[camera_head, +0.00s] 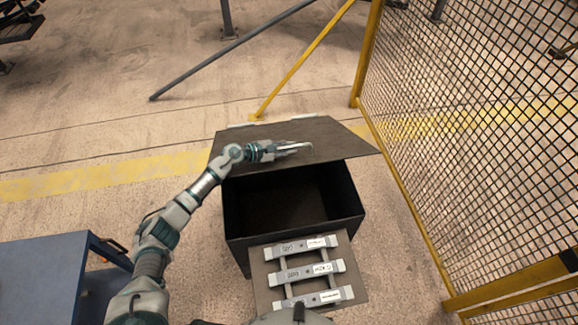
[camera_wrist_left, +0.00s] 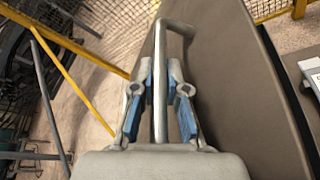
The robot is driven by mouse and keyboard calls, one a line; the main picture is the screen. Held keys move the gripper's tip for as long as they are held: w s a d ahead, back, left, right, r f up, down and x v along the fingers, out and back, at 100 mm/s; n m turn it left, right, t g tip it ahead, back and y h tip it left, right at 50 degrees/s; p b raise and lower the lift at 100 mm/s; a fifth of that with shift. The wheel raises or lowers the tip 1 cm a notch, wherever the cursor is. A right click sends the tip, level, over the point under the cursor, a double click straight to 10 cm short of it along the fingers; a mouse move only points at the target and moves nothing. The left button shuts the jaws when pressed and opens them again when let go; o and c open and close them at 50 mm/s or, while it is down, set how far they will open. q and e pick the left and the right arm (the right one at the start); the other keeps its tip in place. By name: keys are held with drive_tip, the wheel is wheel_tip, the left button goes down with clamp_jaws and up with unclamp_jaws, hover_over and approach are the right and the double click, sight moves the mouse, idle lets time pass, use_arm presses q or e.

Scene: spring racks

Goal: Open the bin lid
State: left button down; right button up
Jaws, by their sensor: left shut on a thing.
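The dark bin (camera_head: 238,224) stands on the floor in the middle of the head view. Its lid (camera_head: 335,143) is raised at the back, and the dark inside of the bin shows below it. My left gripper (camera_head: 285,149) is at the lid and shut on the metal lid handle (camera_head: 305,146). In the left wrist view the handle (camera_wrist_left: 160,90) runs between the blue-padded fingers of the gripper (camera_wrist_left: 160,110), with the grey lid (camera_wrist_left: 225,85) to the right. My right gripper is not in view.
A board with labelled grey bars (camera_head: 262,285) is in front of the bin. A mesh fence with a yellow frame (camera_head: 405,190) stands close on the right. A blue cabinet (camera_head: 45,275) is at the lower left. Open floor (camera_head: 90,130) lies behind and left.

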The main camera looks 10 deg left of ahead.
use_arm(q)
drive_tip(key=shift+w+r, duration=0.35)
drive_tip(key=shift+r, duration=0.3)
drive_tip(key=shift+w+r, duration=0.4)
drive_tip(key=shift+r, duration=0.25)
drive_tip(key=shift+w+r, duration=0.35)
drive_tip(key=shift+r, duration=0.3)
drive_tip(key=c, duration=1.2)
unclamp_jaws()
drive_tip(key=shift+s+d+g, duration=0.15)
drive_tip(key=shift+g, duration=0.15)
